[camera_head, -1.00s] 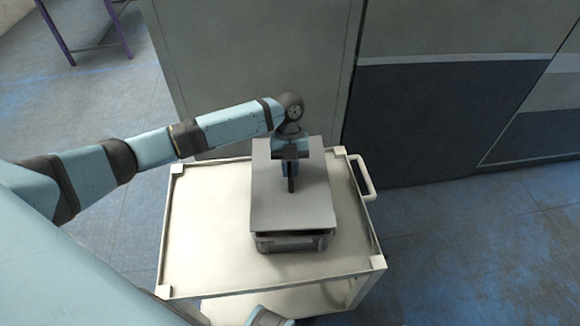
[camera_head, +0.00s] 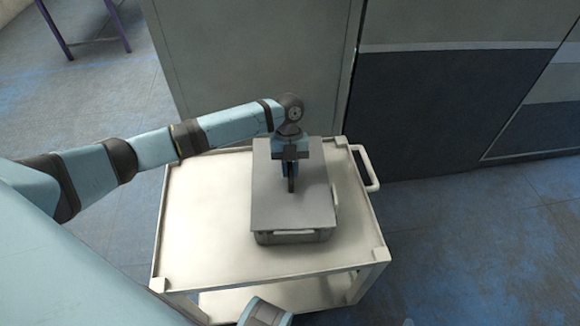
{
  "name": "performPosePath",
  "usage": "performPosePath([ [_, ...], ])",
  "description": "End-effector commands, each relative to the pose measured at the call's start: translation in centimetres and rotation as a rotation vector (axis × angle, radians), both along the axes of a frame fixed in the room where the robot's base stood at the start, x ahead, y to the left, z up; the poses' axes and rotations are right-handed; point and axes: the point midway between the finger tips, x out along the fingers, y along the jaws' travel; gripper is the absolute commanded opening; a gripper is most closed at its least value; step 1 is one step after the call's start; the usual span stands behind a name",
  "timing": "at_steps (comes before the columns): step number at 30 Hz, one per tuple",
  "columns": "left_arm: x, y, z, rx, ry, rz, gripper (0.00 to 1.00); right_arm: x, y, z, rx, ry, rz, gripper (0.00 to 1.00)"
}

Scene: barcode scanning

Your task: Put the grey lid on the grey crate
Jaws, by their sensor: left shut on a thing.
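The grey lid (camera_head: 310,212) is a flat rectangular panel, lying about level over the grey crate. My left gripper (camera_head: 291,187) points down at the middle of the lid and is shut on its handle, which the fingers mostly hide. The grey crate (camera_head: 290,239) stands on the cart, and only its front side and a strip of its right side show below the lid. The lid's outline roughly matches the crate. It sits very close to the rim, and I cannot tell whether it touches all round. My right gripper is out of view.
The crate stands on the right half of a cream cart (camera_head: 205,225) with raised edges and a push handle (camera_head: 367,168) at the right. The left part of its top is clear. Grey cabinets (camera_head: 250,60) stand behind. A purple-legged frame (camera_head: 55,30) is far at the upper left.

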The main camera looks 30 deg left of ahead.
Motion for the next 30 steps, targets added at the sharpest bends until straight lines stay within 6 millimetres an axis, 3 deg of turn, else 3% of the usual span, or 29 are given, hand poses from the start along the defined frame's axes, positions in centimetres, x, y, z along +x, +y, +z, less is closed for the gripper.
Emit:
performPosePath([
  [6, 0.0, 0.0, 0.0, 0.0, 0.0, 0.0, 0.0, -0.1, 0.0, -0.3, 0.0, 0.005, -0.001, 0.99],
  [7, 0.0, 0.0, 0.0, 0.0, 0.0, 0.0, 0.23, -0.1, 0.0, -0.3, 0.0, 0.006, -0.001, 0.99],
  [10, 0.0, 0.0, 0.0, 0.0, 0.0, 0.0, 0.46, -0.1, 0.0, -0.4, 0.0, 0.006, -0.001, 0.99],
  [20, 0.0, 0.0, 0.2, 0.0, 0.0, 0.0, 0.46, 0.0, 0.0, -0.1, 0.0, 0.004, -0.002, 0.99],
  [30, 0.0, 0.0, 2.8, 0.0, 0.0, 0.0, 0.46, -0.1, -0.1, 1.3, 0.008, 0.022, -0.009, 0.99],
])
